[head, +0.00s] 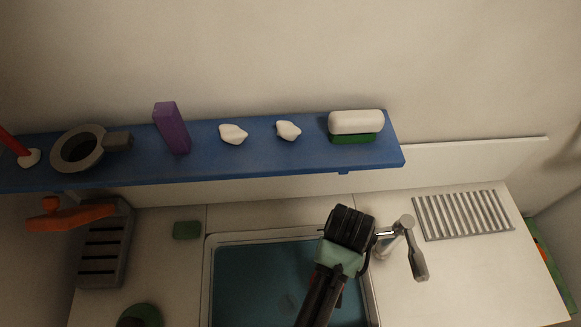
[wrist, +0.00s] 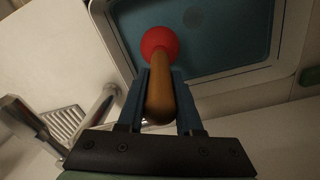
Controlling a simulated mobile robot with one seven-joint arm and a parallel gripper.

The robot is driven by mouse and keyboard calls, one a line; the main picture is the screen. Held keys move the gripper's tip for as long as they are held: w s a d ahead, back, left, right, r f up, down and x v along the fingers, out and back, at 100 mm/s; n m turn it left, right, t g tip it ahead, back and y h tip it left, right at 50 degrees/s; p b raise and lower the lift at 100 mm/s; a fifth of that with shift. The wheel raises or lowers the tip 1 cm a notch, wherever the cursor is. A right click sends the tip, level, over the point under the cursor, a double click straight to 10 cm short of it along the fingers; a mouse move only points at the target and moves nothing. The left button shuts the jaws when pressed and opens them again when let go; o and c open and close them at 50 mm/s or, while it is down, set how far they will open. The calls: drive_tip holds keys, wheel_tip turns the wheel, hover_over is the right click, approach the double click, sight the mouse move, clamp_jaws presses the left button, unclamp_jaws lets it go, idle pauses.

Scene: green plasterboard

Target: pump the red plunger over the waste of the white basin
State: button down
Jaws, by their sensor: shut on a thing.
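In the wrist view my gripper (wrist: 161,78) is shut on the brown handle of the red plunger (wrist: 160,42). The red cup points away from the fingers and shows against the near corner of the basin (wrist: 283,50). In the head view my gripper is mostly hidden by my black wrist, and a little red shows beside my arm. The basin (head: 208,285) has a pale rim and a blue-teal inside. Its waste is a faint round mark (head: 288,302) left of my arm, also dim in the wrist view (wrist: 193,18). I cannot tell whether the cup touches the basin floor.
A metal tap (head: 403,237) stands close to the right of my wrist, with a ribbed drainer (head: 462,215) beyond. A blue shelf (head: 250,160) with several objects runs behind. A green sponge (head: 187,230) and grey rack (head: 105,250) lie left.

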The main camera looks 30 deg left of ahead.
drive_tip(key=s+a+f+n+p, duration=0.3)
drive_tip(key=s+a+n+p, duration=0.25)
drive_tip(key=s+a, duration=0.2)
wheel_tip(320, 180, down, 6)
drive_tip(key=d+b, duration=0.1)
drive_tip(key=b, duration=0.5)
drive_tip(key=shift+m, duration=0.45)
drive_tip(key=shift+f+b, duration=0.4)
drive_tip(key=shift+f, duration=0.15)
drive_tip(key=shift+s+f, duration=0.15)
idle(1.5)
drive_tip(key=shift+p, duration=0.3)
wheel_tip(320, 180, up, 7)
drive_tip(key=p, duration=0.7)
idle(0.4)
